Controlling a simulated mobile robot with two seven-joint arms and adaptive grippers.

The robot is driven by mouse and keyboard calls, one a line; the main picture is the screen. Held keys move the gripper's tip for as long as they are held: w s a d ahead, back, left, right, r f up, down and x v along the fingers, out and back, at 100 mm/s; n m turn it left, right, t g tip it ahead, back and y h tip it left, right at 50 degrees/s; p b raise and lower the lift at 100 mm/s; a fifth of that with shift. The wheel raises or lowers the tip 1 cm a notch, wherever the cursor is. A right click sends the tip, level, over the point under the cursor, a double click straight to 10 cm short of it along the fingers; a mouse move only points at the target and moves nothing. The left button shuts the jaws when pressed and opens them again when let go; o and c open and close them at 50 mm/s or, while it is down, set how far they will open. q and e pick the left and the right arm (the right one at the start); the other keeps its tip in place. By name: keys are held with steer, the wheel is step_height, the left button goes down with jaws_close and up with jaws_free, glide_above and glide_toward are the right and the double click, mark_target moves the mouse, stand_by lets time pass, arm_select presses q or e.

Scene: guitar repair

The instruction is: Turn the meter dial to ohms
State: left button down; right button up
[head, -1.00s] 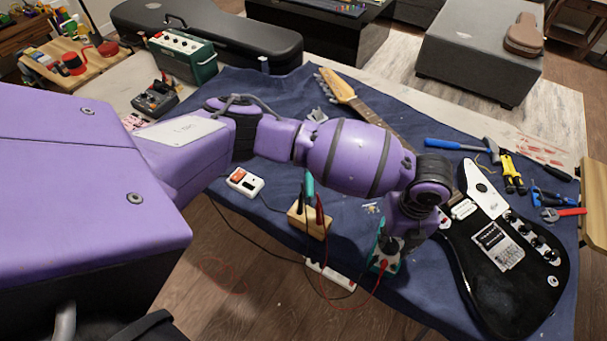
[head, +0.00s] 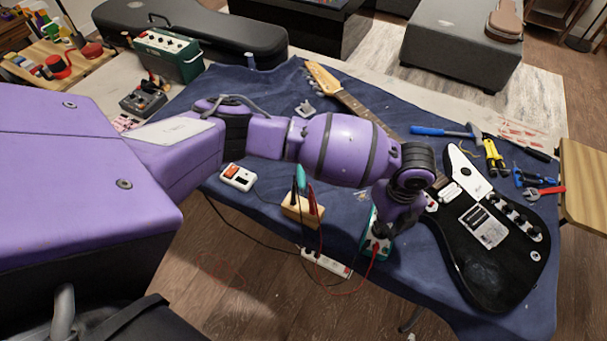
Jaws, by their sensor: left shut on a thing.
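The meter (head: 367,247) is a small green-edged unit with a pale face, lying at the front edge of the blue cloth, left of the guitar. A red lead is plugged into its lower end. My left gripper (head: 382,231) points down onto the meter's face and is shut on its dial. The dial itself and its setting are hidden under the fingers and wrist. My right gripper is out of view.
A wooden block (head: 303,211) holding probes stands left of the meter. A white power strip (head: 326,263) is near the front edge. The black guitar (head: 490,265) lies to the right, with pliers (head: 495,158) and a hammer (head: 445,131) behind it.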

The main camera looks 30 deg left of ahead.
arm_select(q)
steer(key=c, duration=1.8)
jaws_free()
steer(key=shift+c, duration=0.2)
step_height(320, 180, up, 12)
steer(key=s+d+f+n+h, duration=0.2)
steer(key=s+f+n+h, duration=0.3)
steer(key=s+f+n, duration=0.5)
steer(key=s+a+f+n+t+y, duration=0.1)
steer(key=s+a+n+y, duration=0.2)
steer(key=s+a+n, duration=0.75)
steer(key=s+a+f+n+y, duration=0.25)
steer(key=s+a+n, duration=0.45)
steer(key=s+a, duration=0.6)
steer(key=w+d+f+t, duration=0.2)
steer(key=w+f+t, duration=0.5)
steer(key=w+f, duration=0.3)
steer(key=shift+w+t+h, duration=0.3)
steer(key=shift+w+h, duration=0.15)
steer(key=shift+w, duration=0.05)
